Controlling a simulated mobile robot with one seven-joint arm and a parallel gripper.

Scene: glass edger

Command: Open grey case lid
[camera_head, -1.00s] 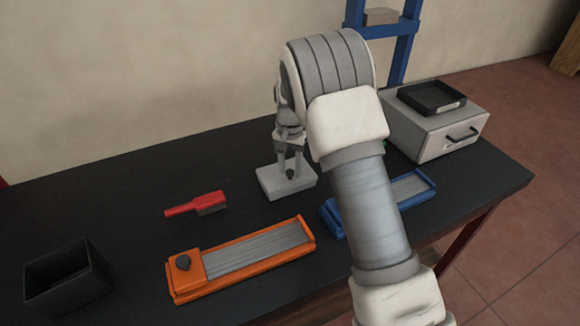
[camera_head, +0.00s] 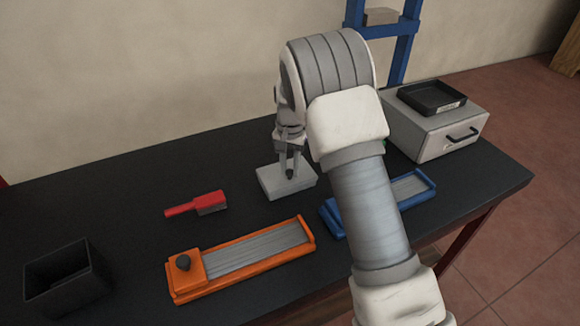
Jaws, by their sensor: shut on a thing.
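The grey case (camera_head: 272,188) is a small, flat, light grey box on the black table, left of my arm in the head view. Its lid looks closed and lies flat. My gripper (camera_head: 290,173) reaches straight down over the top of the case. Its fingers are shut on a small dark knob on the lid, and they mostly hide the knob. My arm passes in front, to the right of the case.
An orange sharpening stone holder (camera_head: 240,262) lies in front, a blue one (camera_head: 412,188) to the right, partly behind my arm. A red brush (camera_head: 197,203) lies left. A black bin (camera_head: 66,284) stands front left. A grey drawer box (camera_head: 440,133) bears a black tray (camera_head: 431,97).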

